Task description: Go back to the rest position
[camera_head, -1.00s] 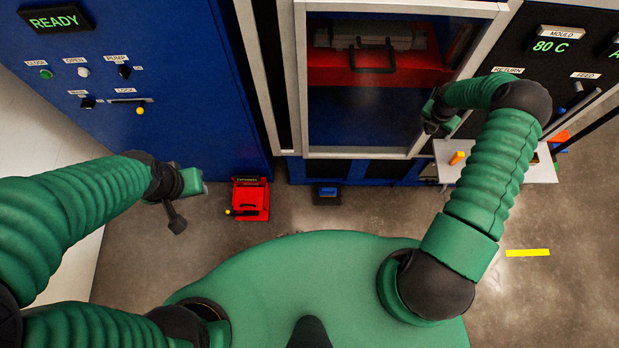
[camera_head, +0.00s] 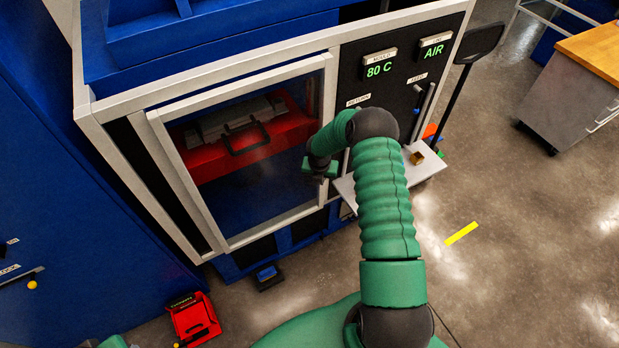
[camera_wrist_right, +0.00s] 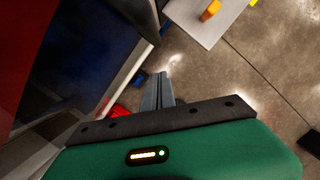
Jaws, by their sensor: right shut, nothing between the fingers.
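My right gripper (camera_head: 322,180) is beside the right edge of the framed machine window (camera_head: 235,140), in front of the machine and left of a small light shelf. In the right wrist view its grey fingers (camera_wrist_right: 158,92) are together with nothing between them, above the floor. My right arm reaches up from the bottom of the head view and bends left at its top. My left gripper is outside the head view; only a scrap of green shows at the bottom left edge.
Behind the window sits a red block with a grey top and handle (camera_head: 245,138). A red case (camera_head: 194,318) lies on the floor.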

